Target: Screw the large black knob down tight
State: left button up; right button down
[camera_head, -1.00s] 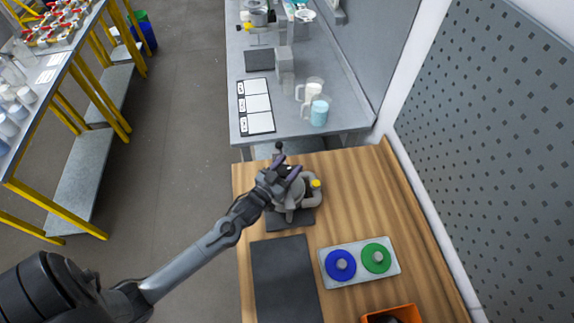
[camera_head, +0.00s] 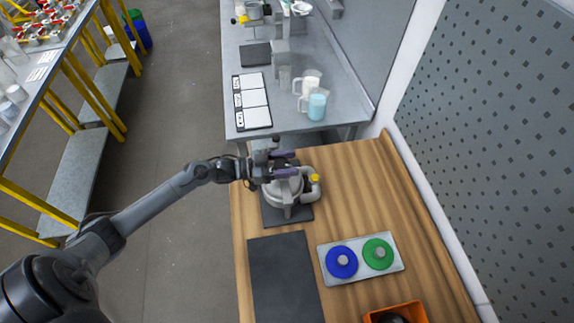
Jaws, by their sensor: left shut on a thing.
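A grey pump-like device (camera_head: 284,190) with a side pipe and a yellow cap (camera_head: 315,178) stands on a dark plate (camera_head: 290,220) on the wooden bench. My left gripper (camera_head: 287,164) reaches in from the left over the top of the device. Its two purple-tipped fingers lie level, one on each side of the dark large black knob (camera_head: 287,163), and are shut on it. The fingers hide most of the knob, so I cannot tell how far down it sits. My right gripper is out of view.
In front are a dark mat (camera_head: 284,275), a grey tray (camera_head: 332,275) with blue (camera_head: 341,262) and green (camera_head: 378,253) discs, and an orange bin (camera_head: 413,308). Behind stands a metal table (camera_head: 285,131) with jugs. A perforated panel rises at right.

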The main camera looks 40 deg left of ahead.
pick_arm(q)
jog(key=shift+r+m+g+h, duration=0.15)
jog(key=shift+m+g+h, duration=0.25)
jog(key=shift+h, duration=0.1)
jog(key=o, duration=1)
jog(key=shift+s, duration=0.15)
jog(key=shift+s+a, duration=0.2)
jog(key=shift+a, duration=0.1)
jog(key=b+v, duration=0.1)
jog(key=v, duration=0.9)
jog(key=shift+d, duration=0.1)
